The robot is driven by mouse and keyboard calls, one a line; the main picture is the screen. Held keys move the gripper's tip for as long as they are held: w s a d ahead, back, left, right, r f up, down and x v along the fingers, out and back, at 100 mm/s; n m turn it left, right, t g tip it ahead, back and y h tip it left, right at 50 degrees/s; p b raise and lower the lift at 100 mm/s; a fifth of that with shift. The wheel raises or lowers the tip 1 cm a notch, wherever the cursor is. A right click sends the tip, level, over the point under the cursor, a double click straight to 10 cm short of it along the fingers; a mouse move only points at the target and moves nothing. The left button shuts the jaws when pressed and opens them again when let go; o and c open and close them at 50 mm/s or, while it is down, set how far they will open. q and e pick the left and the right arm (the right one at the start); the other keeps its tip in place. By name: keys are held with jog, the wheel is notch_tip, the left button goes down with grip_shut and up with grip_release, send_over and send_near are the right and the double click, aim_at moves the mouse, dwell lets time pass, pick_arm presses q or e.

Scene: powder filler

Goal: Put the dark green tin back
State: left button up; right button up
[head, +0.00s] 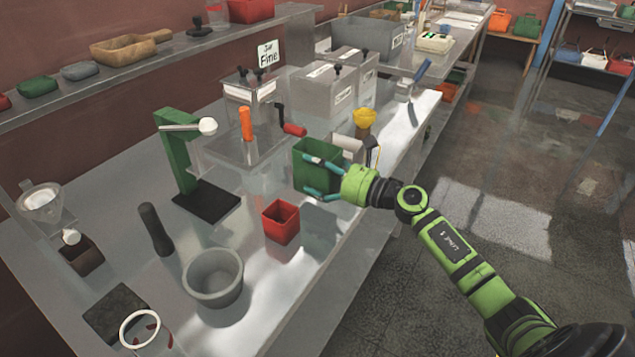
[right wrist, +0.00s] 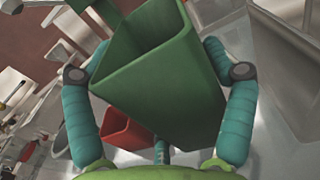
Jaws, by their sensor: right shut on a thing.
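The dark green tin (head: 312,168) is a square, open-topped tin near the middle of the steel bench in the head view. My right gripper (head: 322,176) reaches it from the right, with its teal fingers on two sides of it. In the right wrist view the tin (right wrist: 165,85) fills the middle, between the two fingers (right wrist: 158,100), and its open top faces away. It looks held upright or nearly so; I cannot tell whether its base touches the bench. My left gripper is not in view.
A small red tin (head: 281,222) stands just left of and nearer than the green tin. A grey mortar (head: 213,278), a green stand (head: 178,150) and a clear hopper with an orange handle (head: 246,124) are close by. A yellow cup (head: 364,118) stands behind. Bare bench lies in front right.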

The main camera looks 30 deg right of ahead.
aim_at(318, 185)
notch_tip(318, 185, down, 4)
jog(key=shift+w+f, duration=0.1)
dwell(0.4)
jog(key=shift+f, duration=0.15)
jog(key=o, duration=1.1)
jog(key=shift+r, duration=0.2)
jog(key=b+v, duration=0.3)
jog(key=v, duration=0.9)
